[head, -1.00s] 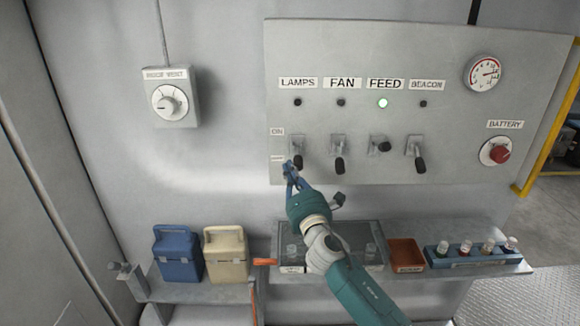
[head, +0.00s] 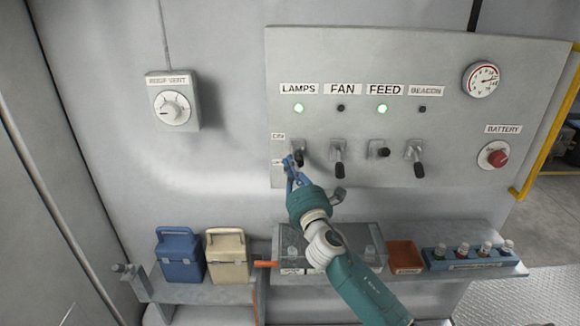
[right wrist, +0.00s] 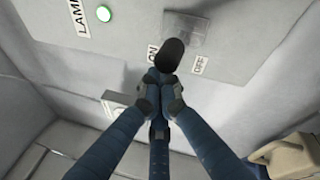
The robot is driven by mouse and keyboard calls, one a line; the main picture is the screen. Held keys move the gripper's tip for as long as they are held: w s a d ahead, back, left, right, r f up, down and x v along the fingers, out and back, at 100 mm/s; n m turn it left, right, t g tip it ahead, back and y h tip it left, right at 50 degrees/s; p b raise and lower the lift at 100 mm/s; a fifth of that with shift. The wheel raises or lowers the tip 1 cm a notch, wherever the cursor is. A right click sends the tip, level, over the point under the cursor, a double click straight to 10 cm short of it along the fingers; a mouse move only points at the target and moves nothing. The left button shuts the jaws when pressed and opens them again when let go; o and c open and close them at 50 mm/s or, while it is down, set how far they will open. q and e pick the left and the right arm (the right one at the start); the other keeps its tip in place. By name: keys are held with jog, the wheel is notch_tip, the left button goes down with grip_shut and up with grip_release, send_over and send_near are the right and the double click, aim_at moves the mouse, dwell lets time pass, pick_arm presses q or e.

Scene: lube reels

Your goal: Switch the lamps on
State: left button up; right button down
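The control panel (head: 450,130) has a LAMPS label (head: 299,90) with a green indicator (head: 298,109) lit under it. The LAMPS lever (head: 299,158) has a black knob, which also shows in the right wrist view (right wrist: 171,57). My right gripper (head: 290,166) is at the lower left of this lever. In the right wrist view its fingers (right wrist: 159,92) are closed together, with the tips right below the knob; whether they touch it I cannot tell. The knob is not between the fingers. My left gripper is not in view.
The FAN lever (head: 339,170) and BEACON lever (head: 419,170) hang down, their indicators dark. The FEED lever (head: 381,152) is raised, its indicator lit. Below, a shelf holds a blue can (head: 180,258), a cream can (head: 228,258), an orange tray (head: 404,255) and a blue rack (head: 465,258).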

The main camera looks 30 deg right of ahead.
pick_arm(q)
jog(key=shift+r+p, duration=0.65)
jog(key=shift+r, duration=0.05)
pick_arm(e)
jog(key=shift+w+d+r, duration=0.1)
jog(key=shift+d+r, duration=0.05)
jog(key=shift+r, duration=0.35)
jog(key=shift+w+d+r, duration=0.1)
jog(key=shift+d+r, duration=0.05)
jog(key=shift+r, duration=0.3)
